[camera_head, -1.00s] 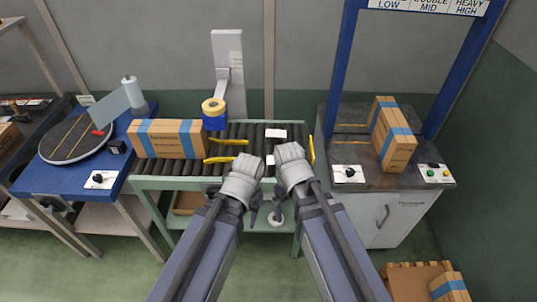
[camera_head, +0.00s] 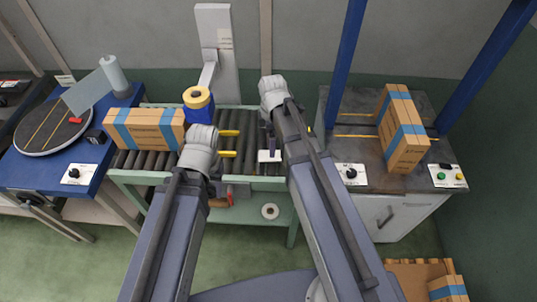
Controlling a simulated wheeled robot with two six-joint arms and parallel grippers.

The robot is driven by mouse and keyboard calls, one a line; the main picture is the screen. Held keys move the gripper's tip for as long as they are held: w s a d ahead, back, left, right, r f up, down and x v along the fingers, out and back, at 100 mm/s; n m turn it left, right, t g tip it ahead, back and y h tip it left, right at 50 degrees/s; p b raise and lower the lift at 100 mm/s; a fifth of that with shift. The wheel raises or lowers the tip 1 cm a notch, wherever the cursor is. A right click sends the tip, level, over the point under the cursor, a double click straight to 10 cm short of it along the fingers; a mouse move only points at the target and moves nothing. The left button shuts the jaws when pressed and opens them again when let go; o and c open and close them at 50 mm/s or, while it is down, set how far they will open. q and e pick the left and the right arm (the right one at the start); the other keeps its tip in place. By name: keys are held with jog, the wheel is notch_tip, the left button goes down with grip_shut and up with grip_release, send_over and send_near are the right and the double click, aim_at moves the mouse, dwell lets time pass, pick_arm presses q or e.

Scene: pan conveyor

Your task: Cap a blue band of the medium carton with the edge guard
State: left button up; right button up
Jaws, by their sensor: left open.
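A brown carton with two blue bands (camera_head: 145,131) lies on the left of the roller conveyor (camera_head: 250,127). Another blue-banded carton (camera_head: 402,130) stands on the grey bench at right. I cannot tell from size which is the medium one. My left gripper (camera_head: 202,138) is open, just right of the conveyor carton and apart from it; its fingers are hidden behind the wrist. My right gripper (camera_head: 272,88) is over the conveyor's back edge, its fingers hidden. A small white piece (camera_head: 269,156) shows at the conveyor's front, beside my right arm. I cannot tell whether it is the edge guard.
Yellow bars (camera_head: 229,153) lie across the rollers. A blue table with a turntable (camera_head: 48,124) is at left. Blue posts (camera_head: 345,65) frame the bench. Another carton (camera_head: 449,288) is at lower right.

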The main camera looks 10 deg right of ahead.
jog(key=shift+w+f+b, duration=0.15)
jog(key=shift+f+b, duration=1.7)
jog(key=shift+f, duration=0.1)
jog(key=shift+w+f+b, duration=0.1)
jog(key=shift+f+b, duration=1.75)
jog(key=shift+f, duration=0.1)
jog(key=shift+r, duration=0.1)
jog(key=c, duration=1.4)
jog(key=shift+r, duration=0.1)
notch_tip(320, 180, up, 10)
jog(key=p, duration=1)
jog(key=shift+d, duration=0.1)
